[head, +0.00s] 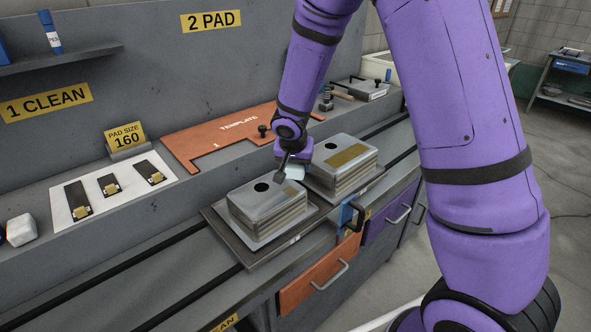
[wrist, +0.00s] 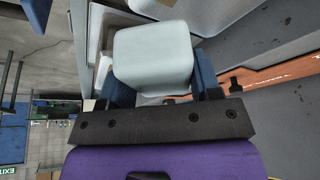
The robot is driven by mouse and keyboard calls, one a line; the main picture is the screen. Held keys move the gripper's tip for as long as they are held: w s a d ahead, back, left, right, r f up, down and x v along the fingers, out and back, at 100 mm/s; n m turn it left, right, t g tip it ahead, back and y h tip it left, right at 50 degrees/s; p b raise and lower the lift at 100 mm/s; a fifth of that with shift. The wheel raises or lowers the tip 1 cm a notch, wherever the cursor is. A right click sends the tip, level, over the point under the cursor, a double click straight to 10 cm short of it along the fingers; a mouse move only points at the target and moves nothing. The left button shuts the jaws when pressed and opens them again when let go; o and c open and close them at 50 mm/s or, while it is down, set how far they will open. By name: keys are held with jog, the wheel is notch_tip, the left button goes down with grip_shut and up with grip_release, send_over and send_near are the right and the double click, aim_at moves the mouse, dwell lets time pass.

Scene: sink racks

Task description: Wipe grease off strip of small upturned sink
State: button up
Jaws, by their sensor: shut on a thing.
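My gripper (head: 288,170) is shut on a pale, block-shaped wiping pad (wrist: 152,58), which sits between its blue fingers in the wrist view. In the head view the pad (head: 296,172) is partly hidden by the gripper. It is close above the right end of the nearer upturned sink (head: 268,217); I cannot tell whether they touch. This steel sink looks the smaller, with a round dark hole on top and a grey, shiny top face. A farther upturned sink (head: 335,181) has a brownish-yellow strip (head: 346,155) on top. Both lie on dark racks.
An orange template board (head: 222,137) lies behind the sinks. A white sheet with several black-and-yellow pieces (head: 108,184) lies left, by a "PAD SIZE 160" sign (head: 127,137). Another white block (head: 20,229) is at far left. Dark rails run along the bench.

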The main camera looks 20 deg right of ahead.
jog(key=shift+r, duration=1.2)
